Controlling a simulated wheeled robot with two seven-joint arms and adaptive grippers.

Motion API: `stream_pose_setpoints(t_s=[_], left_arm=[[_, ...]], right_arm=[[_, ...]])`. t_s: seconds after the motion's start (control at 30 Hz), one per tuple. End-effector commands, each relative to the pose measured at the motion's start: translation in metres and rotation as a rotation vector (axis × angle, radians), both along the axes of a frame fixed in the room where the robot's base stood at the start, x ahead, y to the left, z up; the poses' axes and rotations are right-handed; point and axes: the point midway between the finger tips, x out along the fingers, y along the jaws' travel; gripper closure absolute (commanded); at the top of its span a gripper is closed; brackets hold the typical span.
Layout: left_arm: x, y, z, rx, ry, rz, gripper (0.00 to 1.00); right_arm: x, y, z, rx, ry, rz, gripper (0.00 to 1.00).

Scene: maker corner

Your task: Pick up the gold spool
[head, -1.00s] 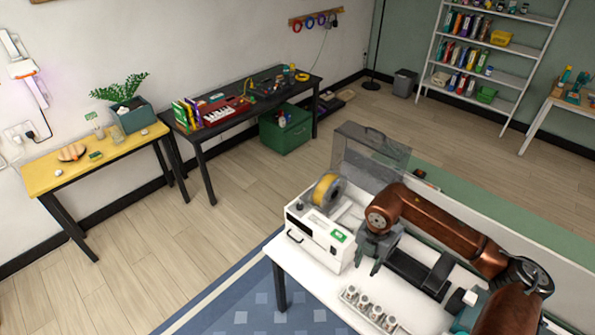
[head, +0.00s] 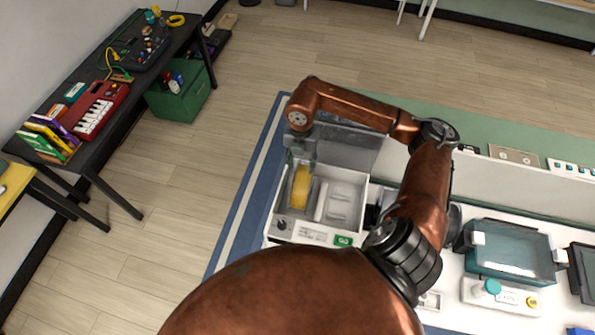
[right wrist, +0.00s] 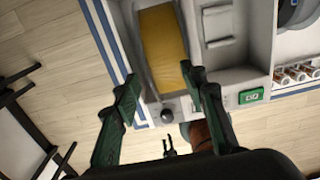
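The gold spool (head: 300,187) sits upright in the left part of an open white box (head: 350,180). It also shows at the top of the right wrist view (right wrist: 163,45). My right gripper (head: 301,150) is by the far end of the spool in the head view, partly hidden by my wrist. In the right wrist view its two dark green fingers (right wrist: 158,88) are spread apart with nothing between them; the right finger overlaps the spool's edge. Contact cannot be told. A small dark pronged shape beside a copper link low in the right wrist view may be my left gripper; its state is unclear.
The box's clear lid (head: 345,148) stands raised at the back. A green button (head: 343,241) is on the box front. To the right stand a clear-covered machine (head: 508,250) and a low partition. The dark side table (head: 110,85) is away to the left.

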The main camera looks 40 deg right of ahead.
Motion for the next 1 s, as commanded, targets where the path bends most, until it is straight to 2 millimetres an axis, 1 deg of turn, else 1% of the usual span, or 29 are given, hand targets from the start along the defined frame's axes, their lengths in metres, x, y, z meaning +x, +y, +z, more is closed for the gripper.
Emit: stream_pose_setpoints(t_s=[0.03,0.23,0.37,0.43,0.5,0.57,0.67,0.7,0.8,0.87,0.97,1.0], left_arm=[[-0.006,-0.001,0.0,-0.001,0.008,0.002,0.6],[-0.019,-0.002,0.005,-0.002,0.022,0.006,0.6],[-0.038,0.0,0.01,0.0,0.044,0.011,0.6],[-0.048,0.001,0.016,0.002,0.056,0.012,0.6],[-0.052,0.003,0.022,0.004,0.062,0.014,0.6],[-0.05,0.004,0.024,0.005,0.06,0.013,0.6],[-0.035,0.004,0.027,0.005,0.042,0.008,0.6],[-0.028,0.004,0.027,0.004,0.033,0.006,0.6],[-0.012,0.003,0.029,0.002,0.011,0.003,0.6],[-0.008,0.002,0.029,0.003,0.006,0.002,0.6],[-0.009,0.002,0.028,0.002,0.008,0.002,0.6],[-0.011,0.002,0.028,0.002,0.01,0.002,0.6]], right_arm=[[-0.001,0.0,-0.002,0.0,0.001,0.0,0.56],[-0.004,-0.002,-0.021,0.0,0.003,-0.005,0.42],[-0.004,-0.005,-0.034,0.001,0.006,-0.01,0.33],[-0.007,-0.007,-0.043,0.001,0.008,-0.01,0.33],[-0.009,-0.008,-0.053,0.002,0.009,-0.011,0.33],[-0.009,-0.008,-0.062,0.001,0.006,-0.01,0.33],[-0.008,-0.008,-0.074,0.001,0.006,-0.009,0.33],[-0.008,-0.009,-0.076,0.0,0.005,-0.009,0.33],[-0.008,-0.008,-0.079,0.0,0.004,-0.007,0.33],[-0.007,-0.008,-0.079,0.0,0.004,-0.007,0.33],[-0.007,-0.008,-0.079,0.0,0.004,-0.006,0.33],[-0.007,-0.008,-0.079,0.0,0.004,-0.006,0.35]])
